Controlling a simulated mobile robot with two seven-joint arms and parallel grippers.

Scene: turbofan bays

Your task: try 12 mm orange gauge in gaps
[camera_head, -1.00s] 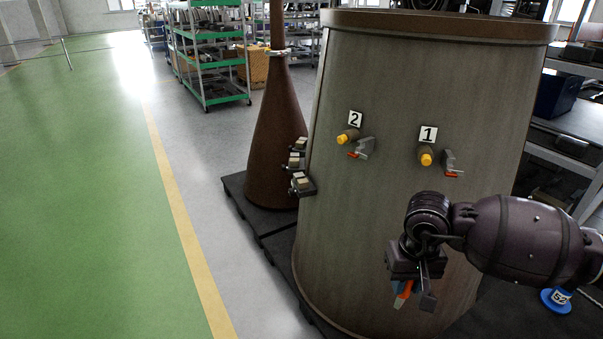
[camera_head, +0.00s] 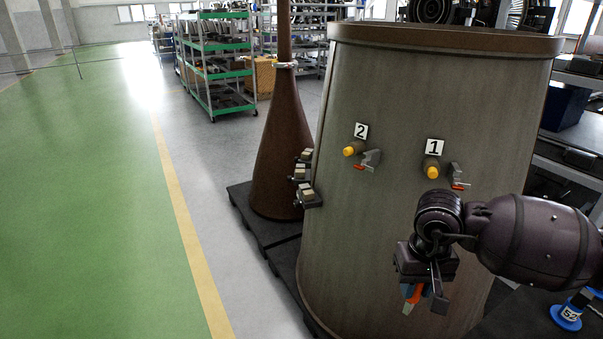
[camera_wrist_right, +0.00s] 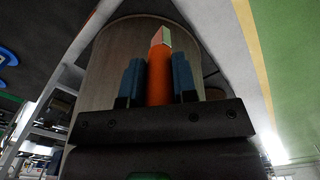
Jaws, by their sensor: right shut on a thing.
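My right gripper (camera_head: 423,294) is in front of the lower part of a large grey-brown drum (camera_head: 390,230). It is shut on the orange gauge (camera_head: 414,294), which points downward with a pale tip. In the right wrist view the gauge (camera_wrist_right: 159,75) stands between the two blue finger pads. The gauge is apart from the fittings on the drum. Plate 1 (camera_head: 435,147) and plate 2 (camera_head: 361,130) each have a yellow-capped peg and a grey bracket with a red tip below. The gaps there are too small to make out. My left gripper is not in view.
Several small blocks on brackets (camera_head: 305,180) stick out of the drum's left side. A brown cone (camera_head: 284,150) stands on a black base behind. Shelves (camera_head: 575,150) stand at the right, with a blue tag marked 52 (camera_head: 567,314) at the lower right. The green floor at the left is clear.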

